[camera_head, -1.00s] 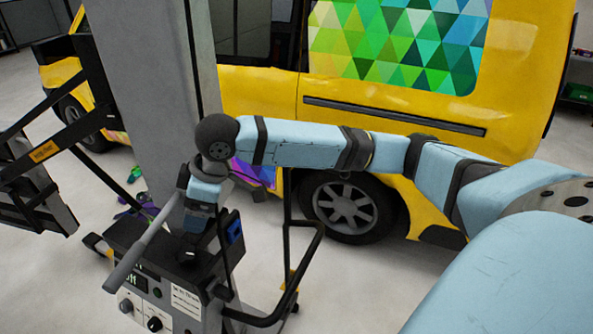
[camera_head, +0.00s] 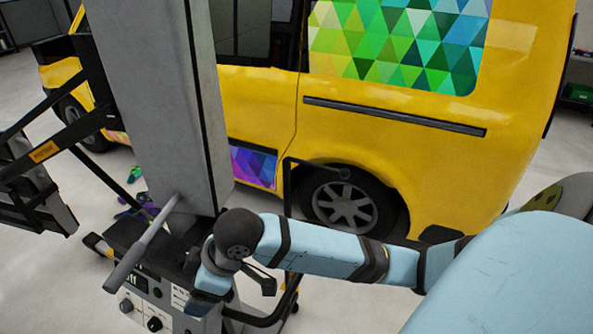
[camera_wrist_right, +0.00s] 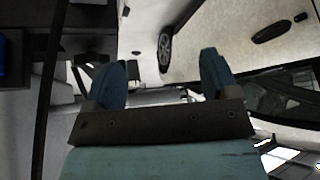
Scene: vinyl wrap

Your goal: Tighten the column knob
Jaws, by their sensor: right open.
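A tall grey column (camera_head: 165,100) rises from the machine in the head view. A control box (camera_head: 140,290) with a display and small front knobs (camera_head: 155,323) sits low at its foot. A grey bar handle (camera_head: 145,243) slants up in front of the column. I cannot make out for sure which part is the column knob; my right wrist covers part of the area right of the column's foot. My right gripper (camera_wrist_right: 163,78) is open, its two blue fingers apart with nothing between them. In the head view its fingertips are not clear. My left gripper is not in view.
A yellow van (camera_head: 400,150) with a patterned wrap stands behind the column. A thin black rail (camera_head: 288,190) stands upright right of the column. A black frame (camera_head: 70,130) with an orange label juts in at left. Grey floor (camera_head: 60,275) is clear at lower left.

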